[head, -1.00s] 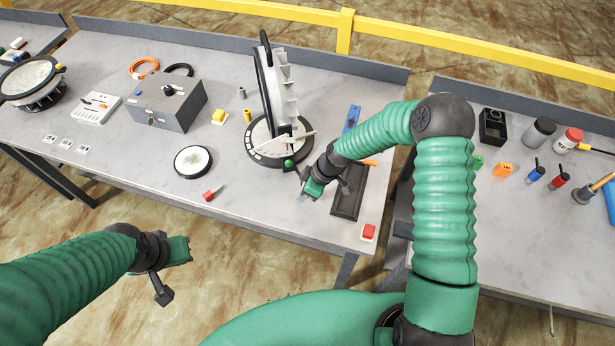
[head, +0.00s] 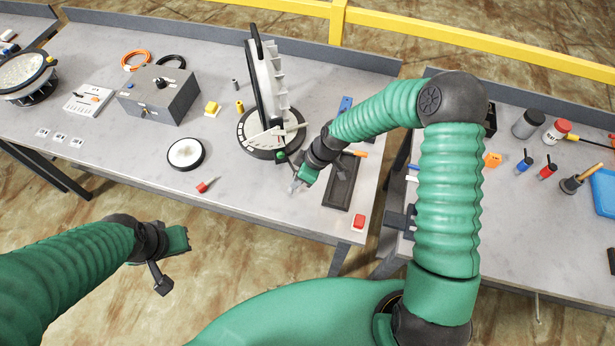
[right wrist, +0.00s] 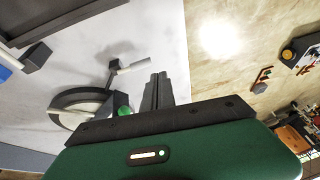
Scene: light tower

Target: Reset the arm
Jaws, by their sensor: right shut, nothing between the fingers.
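My right arm reaches over the middle table (head: 260,205), with the right gripper (head: 296,188) low near the lamp's base. In the right wrist view its fingers (right wrist: 157,90) are together and empty. My left gripper (head: 187,240) hangs in front of the table over the floor, clear of everything; its fingers are too unclear to read. The upright white ribbed lamp disc (head: 268,88) stands tilted on a round black base (head: 258,150) with a green knob, just left of my right wrist. A white-tipped lever also shows in the right wrist view (right wrist: 132,66).
A dark tray (head: 339,190) and a red button (head: 359,221) lie right of my right gripper. A white disc (head: 186,154), a red-tipped piece (head: 205,185) and a grey box (head: 160,98) are to the left. A yellow rail (head: 480,57) runs behind.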

